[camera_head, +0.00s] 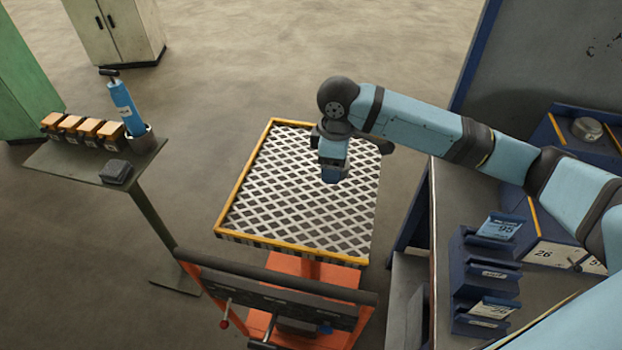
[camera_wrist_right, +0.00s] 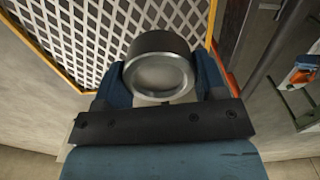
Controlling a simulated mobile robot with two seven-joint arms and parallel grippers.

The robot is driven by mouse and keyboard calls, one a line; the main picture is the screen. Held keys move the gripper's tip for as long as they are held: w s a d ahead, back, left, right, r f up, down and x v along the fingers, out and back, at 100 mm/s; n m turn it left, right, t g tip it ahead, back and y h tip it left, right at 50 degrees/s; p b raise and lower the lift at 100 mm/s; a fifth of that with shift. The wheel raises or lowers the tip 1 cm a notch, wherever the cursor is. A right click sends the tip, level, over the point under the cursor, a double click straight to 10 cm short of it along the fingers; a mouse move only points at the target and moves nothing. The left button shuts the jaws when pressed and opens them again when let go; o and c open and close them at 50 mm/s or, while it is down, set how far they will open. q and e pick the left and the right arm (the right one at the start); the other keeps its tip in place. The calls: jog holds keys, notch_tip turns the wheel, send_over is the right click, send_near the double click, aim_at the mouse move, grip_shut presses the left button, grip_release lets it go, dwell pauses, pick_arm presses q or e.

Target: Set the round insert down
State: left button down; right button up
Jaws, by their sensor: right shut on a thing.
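My right gripper (camera_head: 333,178) is above the grated top of an orange cart (camera_head: 249,177), a little right of its middle in the head view. In the right wrist view, the right gripper (camera_wrist_right: 159,84) is shut on the round insert (camera_wrist_right: 166,49), a short dark ring with a pale metal rim. The insert sits between the two blue fingers, with the white grating (camera_wrist_right: 85,32) beyond it. How far it is above the grating I cannot tell. In the head view the insert is hidden by the gripper. My left gripper is not in view.
A small dark table (camera_head: 60,160) at left holds several orange-topped blocks, a blue canister (camera_head: 126,107) and a small dark block (camera_head: 116,172). At right, a workbench (camera_head: 450,205) carries blue bins (camera_head: 486,275). The visible grating is bare.

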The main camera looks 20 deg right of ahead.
jog(key=shift+w+d+r+n, duration=0.15)
jog(key=shift+w+n, duration=0.25)
jog(key=shift+n, duration=0.5)
jog(key=n, duration=0.1)
jog(key=w+n, duration=0.1)
jog(key=n, duration=0.1)
jog(key=shift+w+d+r, duration=0.2)
jog(key=shift+d, duration=0.05)
jog(key=w+n, duration=0.2)
jog(key=n, duration=0.4)
jog(key=p, duration=0.2)
send_near(328, 207)
notch_tip(328, 207, down, 7)
jog(key=shift+w+f, duration=0.1)
jog(key=shift+w, duration=0.1)
jog(key=o, duration=1.4)
jog(key=shift+s+f, duration=0.1)
